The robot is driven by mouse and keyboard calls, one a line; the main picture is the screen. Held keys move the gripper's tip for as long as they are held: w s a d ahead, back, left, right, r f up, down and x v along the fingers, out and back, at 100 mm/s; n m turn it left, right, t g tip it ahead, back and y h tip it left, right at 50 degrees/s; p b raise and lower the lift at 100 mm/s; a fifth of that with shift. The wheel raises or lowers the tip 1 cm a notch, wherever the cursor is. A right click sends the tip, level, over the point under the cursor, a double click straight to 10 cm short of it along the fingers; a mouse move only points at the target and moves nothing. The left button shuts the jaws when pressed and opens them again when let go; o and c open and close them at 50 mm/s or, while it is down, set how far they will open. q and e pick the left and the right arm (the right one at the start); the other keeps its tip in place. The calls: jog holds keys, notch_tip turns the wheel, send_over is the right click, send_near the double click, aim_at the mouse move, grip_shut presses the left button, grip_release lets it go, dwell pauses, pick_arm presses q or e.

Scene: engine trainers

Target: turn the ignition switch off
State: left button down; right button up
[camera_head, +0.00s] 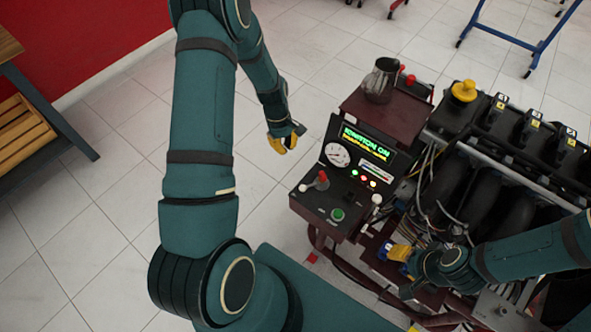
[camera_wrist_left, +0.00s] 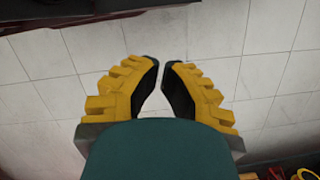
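The engine trainer's dark red console (camera_head: 330,222) stands at centre right. Its display (camera_head: 366,143) glows green and appears to read "IGNITION ON". On the panel below are a red-tipped lever (camera_head: 322,180), a green button (camera_head: 338,214) and a white-knobbed lever (camera_head: 376,199). I cannot tell which control is the ignition switch. My left gripper (camera_head: 291,143) is left of the display, apart from the console. In the left wrist view it (camera_wrist_left: 161,68) is empty, with a narrow gap between its fingertips. My right gripper (camera_head: 392,252) is low beside the console; its fingertips are unclear.
A round gauge (camera_head: 337,154) and small lit lamps (camera_head: 363,178) are on the console. A glass jug (camera_head: 380,80) stands on its top. The engine (camera_head: 480,150) with hoses and wires fills the right.

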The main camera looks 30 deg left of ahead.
aim_at(299, 184)
pick_arm(q)
jog(key=s+d+f+b, duration=0.1)
jog(key=s+d+f, duration=0.1)
jog(key=d+f, duration=0.4)
jog(key=shift+a+b+x, duration=0.4)
jog(key=shift+a+x, duration=0.05)
jog(key=shift+x, duration=1.45)
pick_arm(e)
jog(key=shift+s+f, duration=0.1)
jog(key=shift+f, duration=0.8)
pick_arm(q)
jog(key=shift+f, duration=0.1)
pick_arm(e)
jog(key=shift+d+f, duration=0.1)
pick_arm(q)
jog(key=shift+s+d, duration=0.1)
jog(key=shift+d, duration=0.05)
jog(key=shift+n, duration=0.3)
pick_arm(e)
jog(key=shift+d, duration=0.2)
